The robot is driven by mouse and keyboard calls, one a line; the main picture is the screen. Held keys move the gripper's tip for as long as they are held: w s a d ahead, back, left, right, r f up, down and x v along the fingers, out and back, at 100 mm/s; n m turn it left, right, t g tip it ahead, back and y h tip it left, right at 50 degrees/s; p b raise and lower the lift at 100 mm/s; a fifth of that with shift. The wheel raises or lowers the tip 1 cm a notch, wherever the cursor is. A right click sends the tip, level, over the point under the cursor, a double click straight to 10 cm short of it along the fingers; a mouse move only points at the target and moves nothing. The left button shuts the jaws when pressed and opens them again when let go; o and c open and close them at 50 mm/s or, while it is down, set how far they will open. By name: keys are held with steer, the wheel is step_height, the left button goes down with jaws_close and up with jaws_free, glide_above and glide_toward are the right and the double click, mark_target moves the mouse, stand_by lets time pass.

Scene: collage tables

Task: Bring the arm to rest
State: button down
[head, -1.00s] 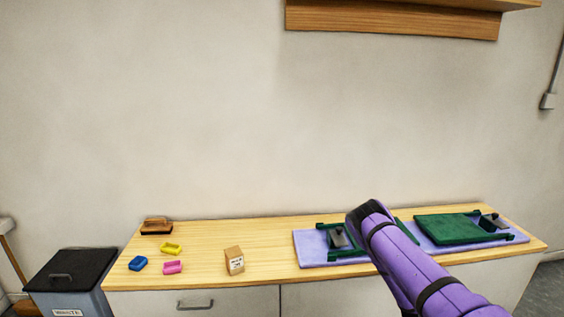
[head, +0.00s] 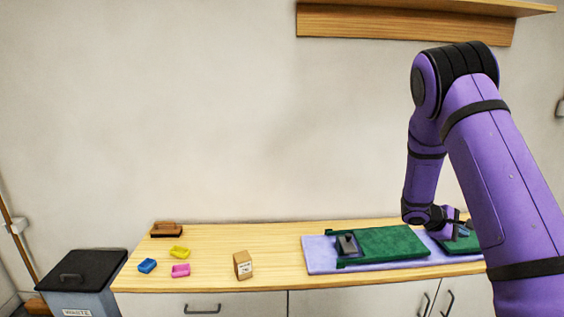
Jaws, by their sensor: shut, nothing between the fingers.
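My arm (head: 465,95), purple with black bands, rises at the right and bends down at a raised elbow. My gripper (head: 466,222) is at the end of the lower link, above the right part of the lavender mat. It is small in view and partly behind my arm; it is shut and holds nothing that I can see.
The wooden worktop (head: 205,263) bears a lavender mat (head: 318,257) with green pieces (head: 392,240) and a dark block (head: 346,245). Left are blue (head: 147,265), yellow (head: 179,252) and pink (head: 181,270) blocks, a small box (head: 242,265) and a brown brush-like item (head: 166,230). A shelf (head: 400,22) overhangs.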

steer(key=s+a+r+m+y, duration=0.2)
steer(key=s+a+r, duration=0.1)
steer(key=r, duration=0.3)
steer(key=s+a+r+m+y, duration=0.1)
steer(key=s+a+r+m, duration=0.15)
steer(key=a+r, duration=0.2)
steer(key=s+a+r+t+y, duration=0.2)
steer(key=s+a+r+y, duration=0.1)
steer(key=s+a+r, duration=0.2)
steer(key=s+a+r+m+t+y, duration=0.1)
steer(key=s+a+r, duration=0.5)
steer(key=s, duration=0.6)
steer(key=s+a+r+m+t+y, duration=0.1)
steer(key=s+a+r+t+y, duration=0.2)
steer(key=s+a+r+y, duration=0.2)
steer(key=s+a, duration=0.3)
steer(key=a, duration=0.1)
steer(key=shift+s+a+r+t+y, duration=0.25)
steer(key=shift+s+a+t+y, duration=0.05)
steer(key=shift+a, duration=0.05)
steer(key=shift+m, duration=0.25)
